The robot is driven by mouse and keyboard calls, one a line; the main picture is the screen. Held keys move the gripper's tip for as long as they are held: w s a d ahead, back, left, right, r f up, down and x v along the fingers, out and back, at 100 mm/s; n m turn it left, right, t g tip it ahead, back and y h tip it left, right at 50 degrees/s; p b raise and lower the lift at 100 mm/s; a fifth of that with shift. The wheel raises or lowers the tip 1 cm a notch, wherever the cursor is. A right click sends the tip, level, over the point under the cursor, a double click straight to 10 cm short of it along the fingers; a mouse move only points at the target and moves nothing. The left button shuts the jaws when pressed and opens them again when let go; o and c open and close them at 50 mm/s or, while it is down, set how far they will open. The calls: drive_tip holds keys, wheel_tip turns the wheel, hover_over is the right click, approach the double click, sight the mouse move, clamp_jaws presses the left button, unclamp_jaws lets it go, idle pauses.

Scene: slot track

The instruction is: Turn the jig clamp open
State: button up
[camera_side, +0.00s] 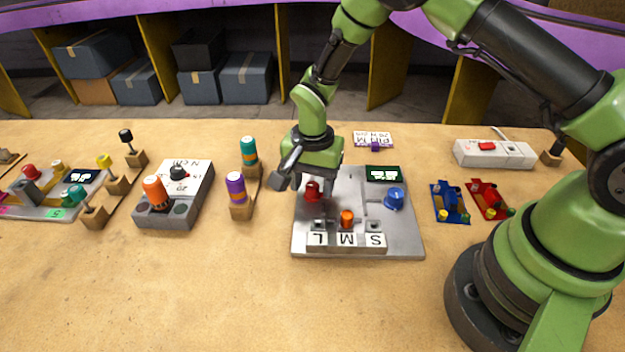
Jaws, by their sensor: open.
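The jig is a grey metal plate (305,246) near the middle of the table, with slots marked L, M and S along its front. A red knob (312,190) stands at its back left, a blue round knob (394,198) at its right, and an orange peg (347,218) at the M slot. I cannot tell for sure which part is the clamp. My gripper (290,180) is open above the plate's back left corner, close to the red knob. Its fingers partly hide the plate's back left edge, and contact with the knob cannot be made out.
A wooden stand with teal and purple-orange handles (236,190) is just left of the plate. A grey box with an orange knob (155,192) stands farther left. Blue (450,205) and red (489,200) small fixtures lie to the right. The table's front is clear.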

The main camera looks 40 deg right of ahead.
drive_tip(key=c, duration=0.9)
drive_tip(key=shift+n, duration=0.4)
drive_tip(key=n, duration=0.8)
drive_tip(key=shift+n, duration=0.3)
drive_tip(key=n, duration=0.8)
drive_tip(key=shift+n, duration=0.4)
